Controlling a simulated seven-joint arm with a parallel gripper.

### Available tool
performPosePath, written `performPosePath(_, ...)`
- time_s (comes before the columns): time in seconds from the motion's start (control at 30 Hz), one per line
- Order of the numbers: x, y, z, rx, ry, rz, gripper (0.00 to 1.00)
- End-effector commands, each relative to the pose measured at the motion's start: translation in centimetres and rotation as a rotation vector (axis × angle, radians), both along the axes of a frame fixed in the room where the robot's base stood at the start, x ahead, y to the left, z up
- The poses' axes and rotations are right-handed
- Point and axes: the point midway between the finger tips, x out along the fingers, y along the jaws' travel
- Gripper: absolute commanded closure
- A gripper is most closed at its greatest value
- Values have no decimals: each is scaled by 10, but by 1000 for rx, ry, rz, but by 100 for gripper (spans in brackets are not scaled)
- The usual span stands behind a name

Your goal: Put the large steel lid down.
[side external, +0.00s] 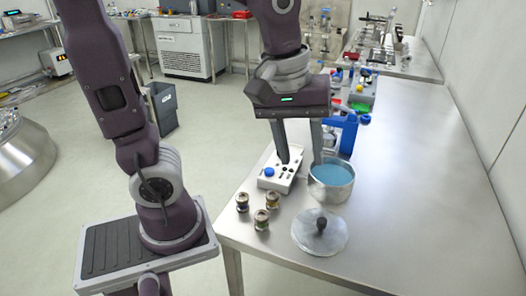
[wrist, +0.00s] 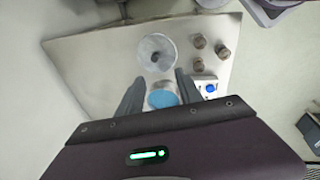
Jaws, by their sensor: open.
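The large steel lid (side external: 319,232) lies flat on the steel table with its dark knob (side external: 321,225) up, in front of the pot. In the wrist view the lid (wrist: 157,52) lies beyond my fingertips. The steel pot (side external: 331,190) stands uncovered and holds blue liquid (side external: 331,174). In the wrist view the blue liquid (wrist: 163,98) shows between my fingers. My gripper (side external: 303,163) is open and empty above the table by the pot, apart from the lid. It also shows in the wrist view (wrist: 158,82).
A white box with a blue knob (side external: 281,170) sits left of the pot. Several small jars (side external: 242,202) stand near the table's left edge. A blue stand (side external: 343,132) and other lab items are behind. The table's right side (side external: 430,190) is clear.

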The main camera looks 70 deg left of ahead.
Motion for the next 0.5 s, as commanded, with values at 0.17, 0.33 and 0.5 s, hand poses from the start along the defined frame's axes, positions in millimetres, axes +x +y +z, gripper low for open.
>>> performPosePath(0.17,-67,7,20,202,-212,-573,58)
performPosePath(0.33,-90,10,17,333,-274,-815,58)
performPosePath(0.5,-91,10,16,341,-274,-831,58)
